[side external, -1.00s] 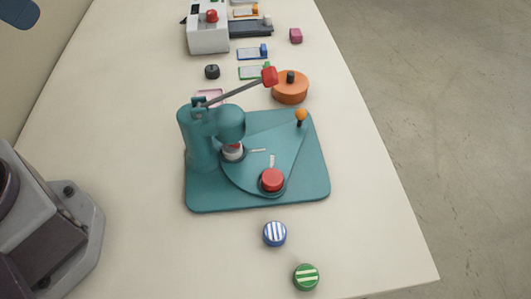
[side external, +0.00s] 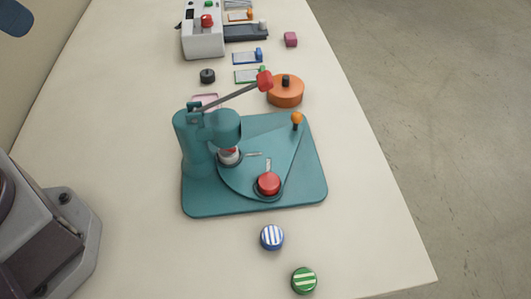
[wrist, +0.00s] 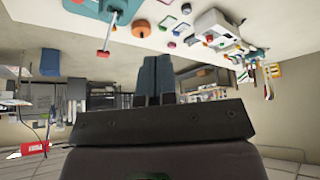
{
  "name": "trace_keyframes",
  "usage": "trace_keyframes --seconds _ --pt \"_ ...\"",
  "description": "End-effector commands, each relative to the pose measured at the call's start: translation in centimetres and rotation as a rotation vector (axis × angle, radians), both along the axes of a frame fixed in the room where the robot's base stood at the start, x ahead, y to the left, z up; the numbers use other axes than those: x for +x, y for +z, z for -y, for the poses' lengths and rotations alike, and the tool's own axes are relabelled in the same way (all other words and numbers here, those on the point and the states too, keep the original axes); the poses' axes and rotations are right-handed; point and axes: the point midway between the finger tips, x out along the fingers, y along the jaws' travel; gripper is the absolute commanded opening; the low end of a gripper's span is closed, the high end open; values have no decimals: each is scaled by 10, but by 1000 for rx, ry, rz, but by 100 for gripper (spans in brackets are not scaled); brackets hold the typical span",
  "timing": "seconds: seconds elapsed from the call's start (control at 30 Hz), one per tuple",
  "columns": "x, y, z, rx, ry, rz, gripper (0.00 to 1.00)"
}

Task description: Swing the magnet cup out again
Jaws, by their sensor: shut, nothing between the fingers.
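The teal press (side external: 200,198) stands on the table with its lever raised, a red grip (side external: 264,81) at the end. Its swing plate (side external: 262,140) has an orange knob (side external: 297,118) at the far right corner. One cup (side external: 230,157), with something white and red above it, sits under the press head. The other cup, holding a red round piece (side external: 268,184), is out at the front. I cannot tell which is the magnet cup. My gripper (wrist: 153,62) is shut and empty in the wrist view, away from the press; its fingers are outside the side view.
A blue-striped button (side external: 272,237) and a green-striped one (side external: 304,280) lie before the press. An orange round block with a black knob (side external: 285,92) stands close behind it. Farther back are a white machine (side external: 203,40), several cards and a pink block (side external: 290,39). The right table edge is near.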

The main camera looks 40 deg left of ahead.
Motion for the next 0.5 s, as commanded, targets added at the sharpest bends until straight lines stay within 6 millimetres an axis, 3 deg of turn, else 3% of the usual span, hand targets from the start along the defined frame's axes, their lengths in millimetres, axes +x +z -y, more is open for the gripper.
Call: trace_keyframes --seconds 0.23,0.5 --pt "19 -29 -1 16 9 -171 0" --pt "94 -67 18 3 -60 -338 0"
